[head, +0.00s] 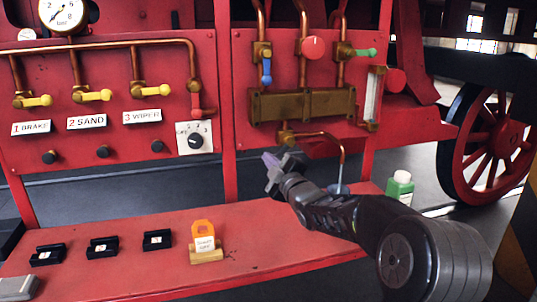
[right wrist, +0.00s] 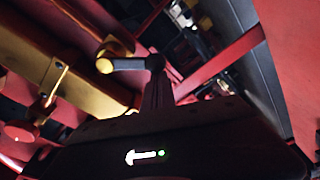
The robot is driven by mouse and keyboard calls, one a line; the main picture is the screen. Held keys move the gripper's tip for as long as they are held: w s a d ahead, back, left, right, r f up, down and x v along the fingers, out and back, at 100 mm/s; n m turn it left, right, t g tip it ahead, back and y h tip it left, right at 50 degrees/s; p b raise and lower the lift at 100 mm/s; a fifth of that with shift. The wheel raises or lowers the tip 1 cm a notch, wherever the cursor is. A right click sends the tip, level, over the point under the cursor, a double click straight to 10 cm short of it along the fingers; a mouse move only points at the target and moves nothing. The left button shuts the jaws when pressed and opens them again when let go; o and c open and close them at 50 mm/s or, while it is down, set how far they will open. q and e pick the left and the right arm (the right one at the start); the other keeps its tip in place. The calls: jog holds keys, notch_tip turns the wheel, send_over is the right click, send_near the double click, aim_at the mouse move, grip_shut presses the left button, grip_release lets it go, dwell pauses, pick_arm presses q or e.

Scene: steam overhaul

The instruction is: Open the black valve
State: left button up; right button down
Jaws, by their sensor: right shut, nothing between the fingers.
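The black valve shows in the right wrist view as a short black lever (right wrist: 132,64) on a round brass hub (right wrist: 104,65). In the head view, a brass fitting (head: 285,133) sits below the brass manifold (head: 302,104), and my right gripper hides most of what is under it. My right gripper (head: 271,163) is shut and empty, just below and in front of that fitting. In the right wrist view its closed fingers (right wrist: 157,88) point at the lever's free end; I cannot tell whether they touch it. My left gripper is not in view.
Blue (head: 266,72), red (head: 313,47) and green (head: 366,53) valve handles are above the manifold. A copper drain pipe (head: 342,150) bends down toward a cup.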

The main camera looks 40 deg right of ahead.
pick_arm(q)
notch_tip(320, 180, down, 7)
jog(key=b, duration=0.6)
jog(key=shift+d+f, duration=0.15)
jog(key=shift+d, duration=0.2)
pick_arm(e)
jog(key=shift+s+d+f+n+g, duration=0.25)
jog(key=shift+d+f+n, duration=0.45)
jog(key=shift+n, duration=0.75)
jog(key=shift+s+d+f+n+g, duration=0.2)
jog(key=shift+d+f+n, duration=0.4)
jog(key=shift+n, duration=0.9)
jog(key=shift+s+d+f+n+g, duration=0.15)
jog(key=shift+s+d+f+n, duration=0.25)
jog(key=shift+d+n, duration=0.8)
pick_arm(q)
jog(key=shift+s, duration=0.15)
pick_arm(e)
jog(key=shift+w+a+n, duration=0.1)
jog(key=shift+a+n, duration=0.15)
jog(key=shift+n, duration=0.1)
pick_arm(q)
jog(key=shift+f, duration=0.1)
